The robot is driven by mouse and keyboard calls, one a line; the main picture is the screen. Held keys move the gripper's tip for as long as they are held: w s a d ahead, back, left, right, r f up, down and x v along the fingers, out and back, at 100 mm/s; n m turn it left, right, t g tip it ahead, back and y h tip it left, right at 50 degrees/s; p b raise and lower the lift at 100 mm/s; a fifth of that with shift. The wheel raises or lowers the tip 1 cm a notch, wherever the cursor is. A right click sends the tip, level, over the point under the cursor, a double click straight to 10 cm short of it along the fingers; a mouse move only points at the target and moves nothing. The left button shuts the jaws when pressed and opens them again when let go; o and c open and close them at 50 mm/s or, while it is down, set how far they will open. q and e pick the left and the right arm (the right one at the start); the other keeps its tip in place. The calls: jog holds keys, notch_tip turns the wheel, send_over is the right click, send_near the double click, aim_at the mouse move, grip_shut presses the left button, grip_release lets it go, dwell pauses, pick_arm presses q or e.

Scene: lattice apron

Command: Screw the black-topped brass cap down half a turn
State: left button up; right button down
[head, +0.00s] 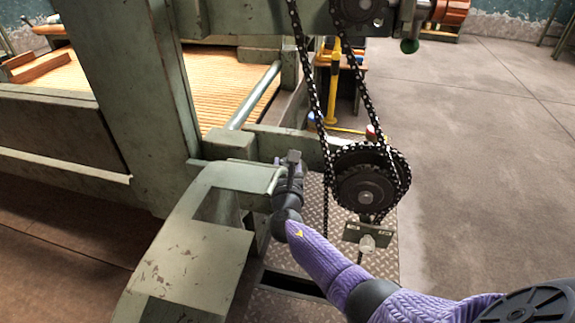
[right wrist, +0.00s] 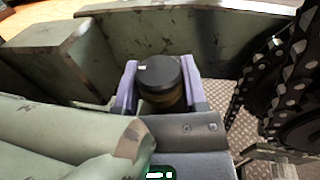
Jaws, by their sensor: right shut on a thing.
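The black-topped brass cap (right wrist: 160,72) stands upright in the middle of the right wrist view. Its dark top carries a small white mark at the left edge, and a dull brass band shows below. My right gripper (right wrist: 158,85) is shut on the cap, with one purple finger on each side of it. The cap's lower end is hidden behind the gripper body. In the head view my right arm reaches in from the lower right, and the gripper (head: 289,172) is beside the green machine frame. I cannot make out the cap there. My left gripper is not in view.
A black chain on a sprocket (head: 366,187) hangs close to the right of my right gripper. A curved green guard (head: 195,240) lies to its left, and a green beam (right wrist: 165,28) runs behind the cap. Open floor (head: 480,130) lies to the right.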

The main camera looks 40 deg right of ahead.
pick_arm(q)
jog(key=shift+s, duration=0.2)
pick_arm(e)
jog(key=shift+c, duration=0.7)
grip_release()
jog(key=shift+s+a, duration=0.2)
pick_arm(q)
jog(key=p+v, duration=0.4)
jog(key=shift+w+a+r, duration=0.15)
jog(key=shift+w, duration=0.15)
pick_arm(e)
jog(key=v, duration=0.9)
jog(key=shift+s+a, duration=0.1)
jog(key=shift+s, duration=0.05)
